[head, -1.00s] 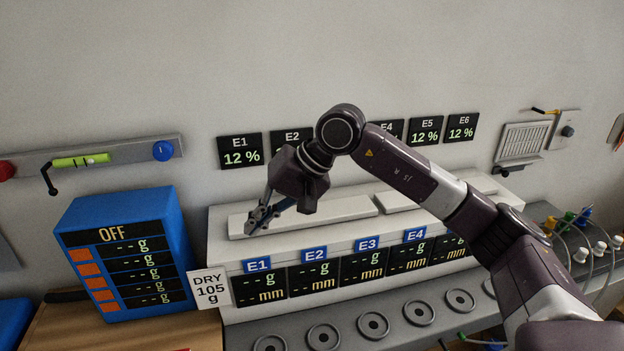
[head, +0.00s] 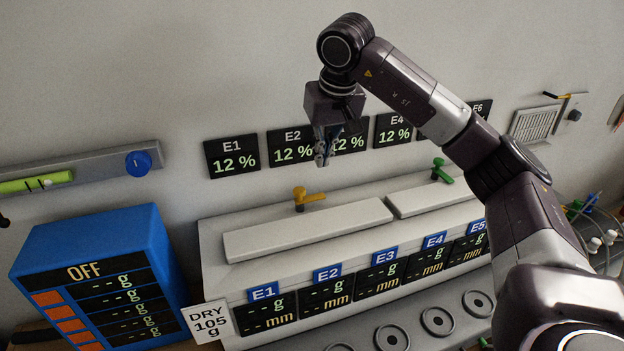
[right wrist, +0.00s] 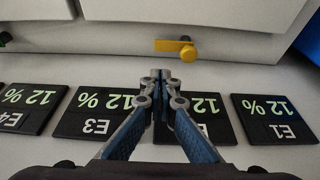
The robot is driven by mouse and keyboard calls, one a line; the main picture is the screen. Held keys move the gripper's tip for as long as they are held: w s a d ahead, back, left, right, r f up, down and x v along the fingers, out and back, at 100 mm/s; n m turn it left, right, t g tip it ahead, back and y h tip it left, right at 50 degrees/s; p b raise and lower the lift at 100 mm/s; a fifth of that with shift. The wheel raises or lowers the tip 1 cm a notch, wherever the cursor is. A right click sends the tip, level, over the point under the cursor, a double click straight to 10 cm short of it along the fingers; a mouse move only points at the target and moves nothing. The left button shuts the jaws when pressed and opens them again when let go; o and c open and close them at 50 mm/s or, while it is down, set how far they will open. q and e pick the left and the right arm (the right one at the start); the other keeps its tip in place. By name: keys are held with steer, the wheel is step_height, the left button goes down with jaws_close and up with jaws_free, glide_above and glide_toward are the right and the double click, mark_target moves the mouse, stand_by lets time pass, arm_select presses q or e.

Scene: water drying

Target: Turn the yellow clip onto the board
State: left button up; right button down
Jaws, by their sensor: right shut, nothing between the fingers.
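The yellow clip (head: 307,197) stands at the back edge of the left white board (head: 300,234) on top of the console. Its arm points to the right, roughly along that edge and not across the board. In the right wrist view the yellow clip (right wrist: 172,46) lies just beyond my fingertips, its arm pointing left. My right gripper (head: 322,158) is shut and empty, above and a little right of the clip, in front of the wall signs. Its closed fingertips (right wrist: 161,76) show apart from the clip. My left gripper is not in view.
A green clip (head: 440,170) stands behind the second white board (head: 432,197). E1 to E6 signs, such as E1 (head: 232,156), hang on the wall.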

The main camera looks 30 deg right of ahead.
mark_target(316, 183)
steer(key=p+x, duration=0.1)
steer(key=x, duration=0.6)
steer(key=shift+s+p, duration=0.1)
steer(key=shift+p, duration=0.3)
steer(key=shift+x, duration=1.1)
steer(key=shift+w+f, duration=0.2)
steer(key=shift+w, duration=0.05)
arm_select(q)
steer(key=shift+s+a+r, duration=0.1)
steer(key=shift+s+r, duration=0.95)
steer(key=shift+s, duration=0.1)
arm_select(e)
steer(key=shift+f, duration=0.15)
arm_select(q)
steer(key=shift+p, duration=0.3)
arm_select(e)
steer(key=shift+a, duration=0.1)
